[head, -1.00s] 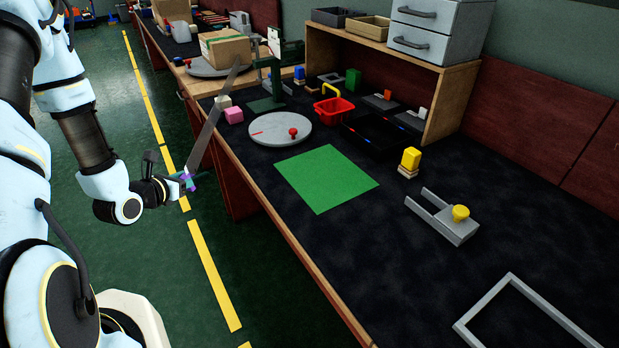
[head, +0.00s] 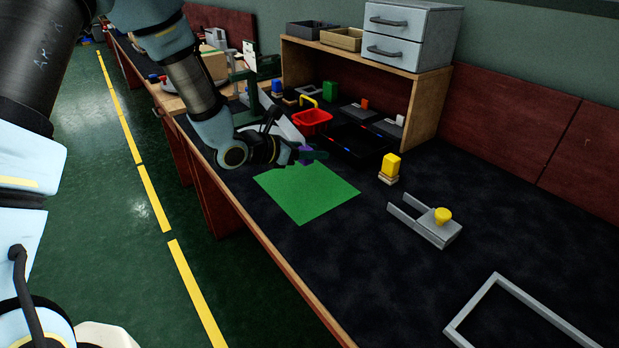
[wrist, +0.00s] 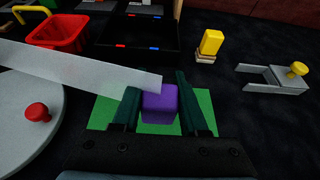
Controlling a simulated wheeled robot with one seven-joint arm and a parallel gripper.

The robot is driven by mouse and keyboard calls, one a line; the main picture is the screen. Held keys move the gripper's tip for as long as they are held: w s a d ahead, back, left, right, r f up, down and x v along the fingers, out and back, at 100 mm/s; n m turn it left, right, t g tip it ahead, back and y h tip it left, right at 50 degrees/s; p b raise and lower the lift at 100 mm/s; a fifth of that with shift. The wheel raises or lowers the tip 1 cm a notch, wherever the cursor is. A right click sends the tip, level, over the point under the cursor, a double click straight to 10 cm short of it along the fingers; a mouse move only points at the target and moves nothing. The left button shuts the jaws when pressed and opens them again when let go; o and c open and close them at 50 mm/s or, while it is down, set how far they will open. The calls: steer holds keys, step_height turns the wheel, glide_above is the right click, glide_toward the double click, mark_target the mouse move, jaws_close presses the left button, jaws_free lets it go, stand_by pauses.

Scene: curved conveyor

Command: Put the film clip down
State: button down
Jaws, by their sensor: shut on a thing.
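My gripper (head: 308,155) is shut on the purple film clip (wrist: 159,103), which sits between its two dark green fingers in the wrist view. A long pale translucent film strip (wrist: 75,66) runs from the clip to the upper left, over the grey disc. In the head view the strip shows whitish behind the gripper (head: 286,122). The clip is over the far part of the green mat (head: 315,196). The mat also shows around the clip in the wrist view (wrist: 195,122). I cannot tell how high the clip is above the mat.
A grey disc with a red knob (wrist: 38,112) lies left of the mat. A red basket (head: 312,122) and a black tray (head: 358,143) stand behind it. A yellow block (head: 390,164) and a grey fixture with a yellow knob (head: 432,232) are to the right. The front mat area is clear.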

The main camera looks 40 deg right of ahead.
mark_target(310, 182)
steer(key=shift+f+p, duration=0.5)
steer(key=shift+f, duration=3)
steer(key=shift+f, duration=0.1)
steer(key=shift+c, duration=2.2)
jaws_free()
steer(key=shift+w+a+r, duration=0.1)
steer(key=shift+a+r, duration=0.1)
steer(key=shift+a, duration=0.2)
steer(key=b+v, duration=0.2)
steer(key=v, duration=0.8)
steer(key=shift+a+r+b, duration=0.1)
steer(key=shift+a+b, duration=0.1)
steer(key=shift+b, duration=0.1)
steer(key=shift+a+r, duration=0.15)
steer(key=shift+a, duration=0.25)
